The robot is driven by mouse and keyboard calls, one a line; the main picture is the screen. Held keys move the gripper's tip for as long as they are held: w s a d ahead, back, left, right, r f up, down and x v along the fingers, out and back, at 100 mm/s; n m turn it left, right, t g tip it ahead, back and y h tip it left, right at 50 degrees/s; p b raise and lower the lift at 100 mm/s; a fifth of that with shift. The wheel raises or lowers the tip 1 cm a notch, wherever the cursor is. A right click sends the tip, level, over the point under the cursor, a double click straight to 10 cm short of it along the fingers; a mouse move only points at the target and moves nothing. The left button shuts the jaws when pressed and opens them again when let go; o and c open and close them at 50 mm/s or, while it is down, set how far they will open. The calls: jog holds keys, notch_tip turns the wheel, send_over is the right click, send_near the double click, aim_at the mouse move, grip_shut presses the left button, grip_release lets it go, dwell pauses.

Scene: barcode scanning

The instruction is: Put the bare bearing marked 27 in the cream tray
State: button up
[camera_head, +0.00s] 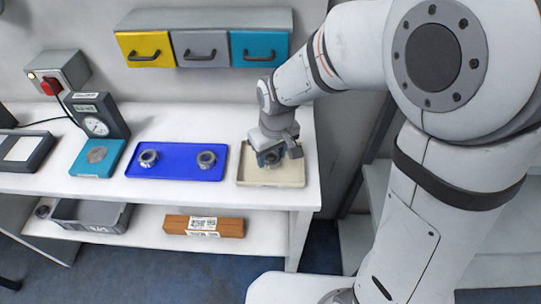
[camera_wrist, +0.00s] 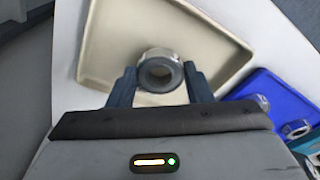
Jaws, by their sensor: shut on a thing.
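The cream tray (camera_head: 290,178) lies at the right end of the white bench. My gripper (camera_head: 268,158) is over the tray. In the wrist view my gripper (camera_wrist: 160,80) is shut on a metal bearing (camera_wrist: 158,54), a ring with a dark rim and an open bore, held between the two fingers. The cream tray (camera_wrist: 112,30) fills the space behind the bearing. I cannot tell whether the bearing touches the tray floor. No mark on the bearing can be read. In the head view the held bearing is mostly hidden by my gripper.
A blue tray (camera_head: 178,174) left of the cream tray holds two bearings (camera_head: 148,158) (camera_head: 206,159). Further left is a teal device (camera_head: 92,160) with a dial. Coloured drawers (camera_head: 203,48) hang above the bench. A grey bin (camera_head: 90,212) and a brown box (camera_head: 180,224) are on the lower shelf.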

aim_at(275, 162)
jog(key=shift+f, duration=0.45)
jog(key=shift+f, duration=0.15)
jog(key=o, duration=1.1)
jog(key=shift+o, duration=0.2)
notch_tip(275, 162, up, 12)
jog(key=s, duration=0.1)
jog(key=s+d+m, duration=0.3)
jog(key=s+d, duration=0.2)
jog(key=d, duration=0.5)
jog(key=s+d+m+t, duration=0.1)
jog(key=s+d+m, duration=0.3)
jog(key=d, duration=0.5)
jog(key=shift+s+d+f+h, duration=0.3)
jog(key=shift+s+d+h, duration=0.1)
jog(key=shift+s, duration=0.3)
